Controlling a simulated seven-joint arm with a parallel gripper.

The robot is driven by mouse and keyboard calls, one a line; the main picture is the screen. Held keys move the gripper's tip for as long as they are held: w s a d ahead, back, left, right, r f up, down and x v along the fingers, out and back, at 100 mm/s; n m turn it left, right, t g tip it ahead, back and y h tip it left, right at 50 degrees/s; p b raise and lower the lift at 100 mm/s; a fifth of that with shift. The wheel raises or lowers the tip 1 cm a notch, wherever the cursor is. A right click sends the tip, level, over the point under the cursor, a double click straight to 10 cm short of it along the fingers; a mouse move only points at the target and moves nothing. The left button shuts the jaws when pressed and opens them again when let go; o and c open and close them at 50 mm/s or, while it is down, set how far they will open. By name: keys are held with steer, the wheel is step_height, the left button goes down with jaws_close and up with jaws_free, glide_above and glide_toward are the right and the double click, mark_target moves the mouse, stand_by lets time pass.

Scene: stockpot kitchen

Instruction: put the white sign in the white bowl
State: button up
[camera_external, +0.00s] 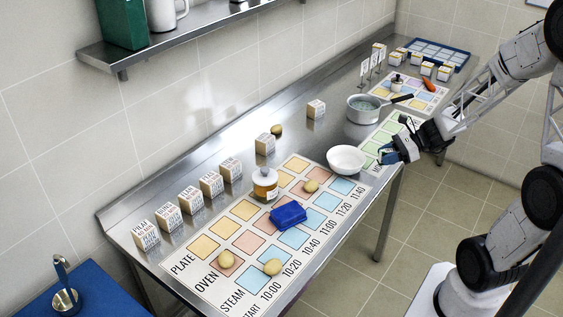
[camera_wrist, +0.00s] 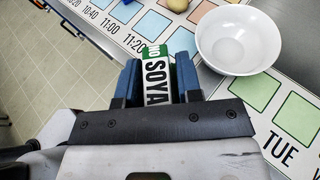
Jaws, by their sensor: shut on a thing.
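My gripper (camera_wrist: 157,64) is shut on a white sign (camera_wrist: 158,80) with a green top band and black lettering that reads "SOYA". The sign sits between the two blue fingers, and its lower part is hidden by my gripper's body. The white bowl (camera_wrist: 238,38) is to the right of the fingers in the wrist view, apart from them, and looks empty. In the external view the bowl (camera_external: 346,158) stands near the table's front edge, and my gripper (camera_external: 388,157) is just right of it, by that edge. I cannot make out the held sign there.
The printed mat (camera_external: 215,262) carries several potatoes, a blue cloth-like item (camera_external: 288,216) and a jar (camera_external: 265,184). A saucepan (camera_external: 364,109) stands behind the bowl. Small upright signs (camera_external: 365,68) stand farther back. Labelled boxes (camera_external: 211,185) line the wall side.

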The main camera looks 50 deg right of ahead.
glide_above(349, 163)
steer(key=shift+f, duration=0.75)
stand_by(0.5)
steer(key=shift+f, duration=1.75)
steer(key=shift+a+f, duration=0.1)
steer(key=shift+f, duration=0.5)
steer(key=o, duration=0.9)
